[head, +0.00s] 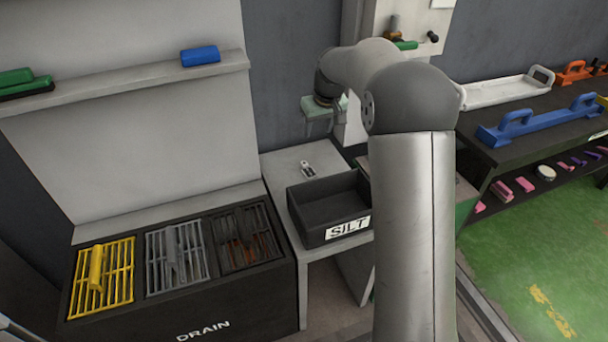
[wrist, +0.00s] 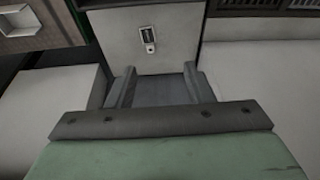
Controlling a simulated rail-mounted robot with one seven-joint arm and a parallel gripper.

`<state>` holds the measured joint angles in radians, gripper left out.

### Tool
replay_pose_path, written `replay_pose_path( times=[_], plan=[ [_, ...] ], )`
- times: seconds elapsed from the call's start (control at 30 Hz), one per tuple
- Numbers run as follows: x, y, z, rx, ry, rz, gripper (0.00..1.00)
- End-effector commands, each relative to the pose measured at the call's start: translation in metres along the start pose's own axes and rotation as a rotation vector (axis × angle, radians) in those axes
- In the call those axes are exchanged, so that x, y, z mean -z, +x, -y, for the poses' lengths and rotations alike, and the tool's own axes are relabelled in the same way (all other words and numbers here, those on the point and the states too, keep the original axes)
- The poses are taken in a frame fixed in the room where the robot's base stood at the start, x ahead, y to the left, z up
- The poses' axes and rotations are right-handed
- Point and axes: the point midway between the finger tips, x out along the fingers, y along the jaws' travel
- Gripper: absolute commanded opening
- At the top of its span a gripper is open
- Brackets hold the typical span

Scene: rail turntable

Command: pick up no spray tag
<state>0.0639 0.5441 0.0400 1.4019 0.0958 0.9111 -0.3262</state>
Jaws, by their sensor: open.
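A small pale tag (head: 308,169) lies on the light side table (head: 285,158), behind the SILT bin. I take it to be the no spray tag, though its lettering is too small to read. In the wrist view the tag (wrist: 148,38) shows a dark panel and a small round end, ahead of and between my fingers. My gripper (wrist: 160,84) is open with nothing between its fingers. In the head view its pale green body hangs above and behind the table, apart from the tag.
The black SILT bin (head: 330,208) stands at the table's front. Left is the DRAIN unit (head: 180,318) with yellow, grey and dark grates. A shelf (head: 120,84) above it holds blue and green blocks. A dark bench (head: 530,140) with a blue-handled tool is at right.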

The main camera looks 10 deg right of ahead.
Motion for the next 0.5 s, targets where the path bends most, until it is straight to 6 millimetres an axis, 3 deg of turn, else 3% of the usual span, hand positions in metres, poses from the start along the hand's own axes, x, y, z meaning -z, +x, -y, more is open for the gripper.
replay_pose_path(
  times=[0.03,0.2,0.5],
  plan=[
    [0.014,0.046,-0.011,0.004,-0.012,-0.016,0.47],
    [0.050,0.111,-0.031,0.009,-0.052,-0.067,0.47],
    [0.065,0.152,-0.040,0.010,-0.069,-0.088,0.47]
  ],
)
